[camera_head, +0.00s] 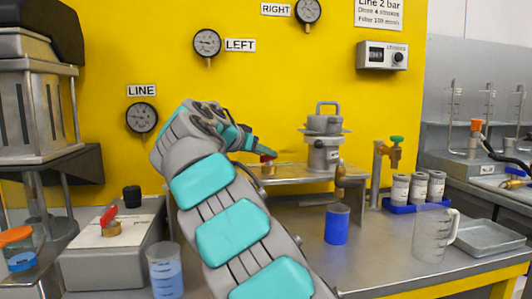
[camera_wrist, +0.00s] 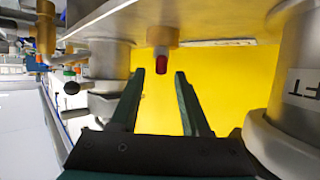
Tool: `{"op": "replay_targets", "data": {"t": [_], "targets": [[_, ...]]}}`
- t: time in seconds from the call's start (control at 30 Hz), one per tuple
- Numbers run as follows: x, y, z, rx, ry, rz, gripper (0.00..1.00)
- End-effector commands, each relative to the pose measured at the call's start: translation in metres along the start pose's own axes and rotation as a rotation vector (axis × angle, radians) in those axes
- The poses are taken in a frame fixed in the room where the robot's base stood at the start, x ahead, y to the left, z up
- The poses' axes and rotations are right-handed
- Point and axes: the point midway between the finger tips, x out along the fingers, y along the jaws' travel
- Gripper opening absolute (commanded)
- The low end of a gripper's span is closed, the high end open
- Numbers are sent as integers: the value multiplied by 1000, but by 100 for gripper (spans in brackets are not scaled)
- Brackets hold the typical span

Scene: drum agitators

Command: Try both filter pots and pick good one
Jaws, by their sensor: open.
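A grey metal filter pot (camera_head: 325,152) with a top handle stands on the raised metal stand (camera_head: 293,174). A second pot (camera_wrist: 290,95), with a label ending in "FT", fills the right of the wrist view; my arm seems to hide it in the head view. A brass valve with a red knob (camera_head: 267,159) sits on the stand. In the wrist view the red knob (camera_wrist: 161,66) appears between my fingertips, without visible contact. My gripper (camera_head: 270,152) is open and empty; its spread fingers also show in the wrist view (camera_wrist: 160,76).
Gauges marked LEFT (camera_head: 207,43), RIGHT (camera_head: 308,10) and LINE (camera_head: 142,117) hang on the yellow panel. A blue cup (camera_head: 337,224), a clear jug (camera_head: 434,233) and a beaker (camera_head: 165,271) stand on the bench. White canisters in a blue tray (camera_head: 412,207) stand at right.

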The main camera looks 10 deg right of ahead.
Motion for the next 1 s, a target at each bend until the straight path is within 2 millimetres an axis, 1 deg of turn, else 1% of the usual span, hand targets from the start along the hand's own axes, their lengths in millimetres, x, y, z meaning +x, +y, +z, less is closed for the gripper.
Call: {"op": "replay_targets", "data": {"t": [0.1, 0.2, 0.53, 0.93, 1.0], "targets": [[13, 1, 0, -1, -2, 3, 46], [18, 0, 0, -1, -1, 2, 46], [20, 0, 0, -1, 0, 0, 45], [20, 0, 0, -1, 0, 0, 0], [20, 0, 0, -1, 0, 0, 0]]}}
